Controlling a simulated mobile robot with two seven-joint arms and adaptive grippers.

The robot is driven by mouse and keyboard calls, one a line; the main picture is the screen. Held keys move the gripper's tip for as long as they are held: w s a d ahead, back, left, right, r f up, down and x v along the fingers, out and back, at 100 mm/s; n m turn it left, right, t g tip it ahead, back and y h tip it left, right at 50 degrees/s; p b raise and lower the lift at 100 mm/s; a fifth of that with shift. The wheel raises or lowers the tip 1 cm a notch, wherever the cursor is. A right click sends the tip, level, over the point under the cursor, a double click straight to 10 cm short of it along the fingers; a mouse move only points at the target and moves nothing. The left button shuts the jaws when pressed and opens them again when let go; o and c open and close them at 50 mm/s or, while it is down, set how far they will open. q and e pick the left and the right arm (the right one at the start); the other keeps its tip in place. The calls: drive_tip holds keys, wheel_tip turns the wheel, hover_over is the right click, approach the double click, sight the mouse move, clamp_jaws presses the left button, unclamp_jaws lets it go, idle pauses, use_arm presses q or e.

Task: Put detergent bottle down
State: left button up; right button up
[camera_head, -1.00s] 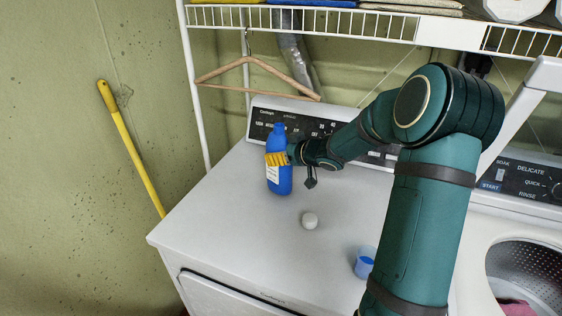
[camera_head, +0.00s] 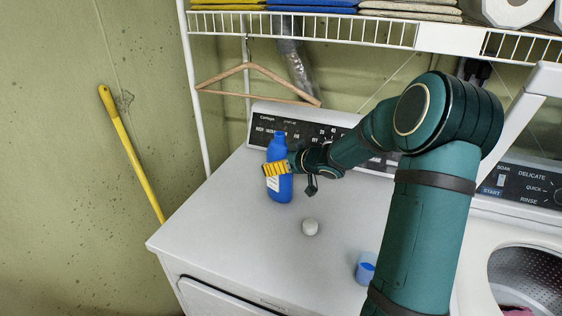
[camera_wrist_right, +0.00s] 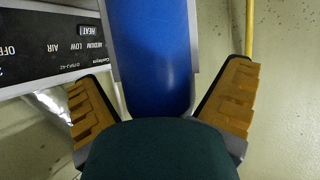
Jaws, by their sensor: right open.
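The blue detergent bottle (camera_head: 279,186) with a white label stands upright on the white dryer top (camera_head: 215,215), near its control panel. It also fills the middle of the right wrist view (camera_wrist_right: 152,55). My right gripper (camera_head: 276,168) is at the bottle, with its yellow-padded fingers on either side of it. In the right wrist view the fingers (camera_wrist_right: 160,105) are spread, with the bottle between them and a gap beside each pad. The bottle's base is hidden in the wrist view. My left gripper is in neither view.
A wooden hanger (camera_head: 258,83) hangs from the wire shelf (camera_head: 340,26) above. The open washer (camera_head: 525,275) is at right. The dryer's left part is clear.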

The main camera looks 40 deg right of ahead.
drive_tip(key=p+v, duration=0.3)
drive_tip(key=v, duration=0.9)
drive_tip(key=shift+f, duration=0.1)
